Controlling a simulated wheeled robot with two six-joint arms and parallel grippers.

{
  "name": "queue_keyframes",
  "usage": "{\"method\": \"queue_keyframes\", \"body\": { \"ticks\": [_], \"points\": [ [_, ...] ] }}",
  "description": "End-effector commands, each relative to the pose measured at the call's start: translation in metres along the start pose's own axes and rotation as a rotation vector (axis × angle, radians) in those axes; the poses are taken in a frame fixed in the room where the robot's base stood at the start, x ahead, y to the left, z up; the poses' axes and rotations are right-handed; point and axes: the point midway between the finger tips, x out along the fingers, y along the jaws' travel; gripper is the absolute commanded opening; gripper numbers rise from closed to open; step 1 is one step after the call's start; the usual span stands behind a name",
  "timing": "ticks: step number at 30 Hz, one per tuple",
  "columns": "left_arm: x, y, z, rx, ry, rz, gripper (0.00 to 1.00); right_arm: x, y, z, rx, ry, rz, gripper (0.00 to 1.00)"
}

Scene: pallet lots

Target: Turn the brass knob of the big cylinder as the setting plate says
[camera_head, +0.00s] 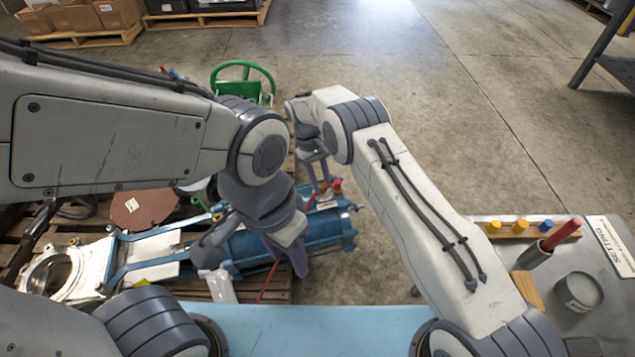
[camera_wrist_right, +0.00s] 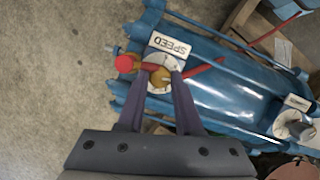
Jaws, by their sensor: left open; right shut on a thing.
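The big blue cylinder (camera_head: 325,228) lies on a pallet in the head view, and its blue body also fills much of the right wrist view (camera_wrist_right: 225,85). The brass knob (camera_wrist_right: 160,77) sits on a pale round dial (camera_wrist_right: 172,62) beside a white SPEED label (camera_wrist_right: 168,45). My right gripper (camera_wrist_right: 160,80) is shut on the brass knob; it also shows from above in the head view (camera_head: 322,188). My left gripper (camera_head: 252,266) is open over the cylinder's near part. The setting plate (camera_head: 612,245) lies on the table at the right; only the word SETTING is readable.
A red knob (camera_wrist_right: 124,63) is close left of the brass knob. A dark knob on a second dial (camera_wrist_right: 293,126) is at the cylinder's other end. A green handwheel (camera_head: 243,80) stands behind. The right table holds a red-handled tool (camera_head: 560,236) and a tin (camera_head: 578,292).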

Motion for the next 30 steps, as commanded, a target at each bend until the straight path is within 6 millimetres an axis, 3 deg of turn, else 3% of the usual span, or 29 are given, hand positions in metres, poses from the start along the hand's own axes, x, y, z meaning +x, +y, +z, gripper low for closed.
{"method": "queue_keyframes", "body": {
  "ticks": [9, 25, 26, 27, 28, 30],
  "points": [
    [0.0009, -0.0001, 0.0000, 0.000, 0.000, 0.000, 0.50, 0.0028, 0.0039, 0.0044, 0.115, -0.018, -0.033, 0.00],
    [0.0010, -0.0001, 0.0001, 0.000, 0.000, 0.000, 0.50, 0.0035, 0.0030, 0.0048, 0.135, -0.021, -0.040, 0.00],
    [0.0010, -0.0001, 0.0001, 0.000, 0.000, 0.000, 0.50, 0.0036, 0.0030, 0.0048, 0.135, -0.021, -0.040, 0.38],
    [0.0010, -0.0001, 0.0001, 0.000, 0.000, 0.000, 0.50, 0.0036, 0.0029, 0.0047, 0.135, -0.020, -0.040, 0.53],
    [0.0010, -0.0001, 0.0001, 0.000, 0.000, 0.000, 0.50, 0.0035, 0.0027, 0.0044, 0.135, -0.019, -0.041, 0.64],
    [0.0011, -0.0001, 0.0001, 0.000, 0.000, 0.000, 0.50, 0.0028, 0.0021, 0.0035, 0.134, -0.016, -0.041, 0.64]
  ]
}}
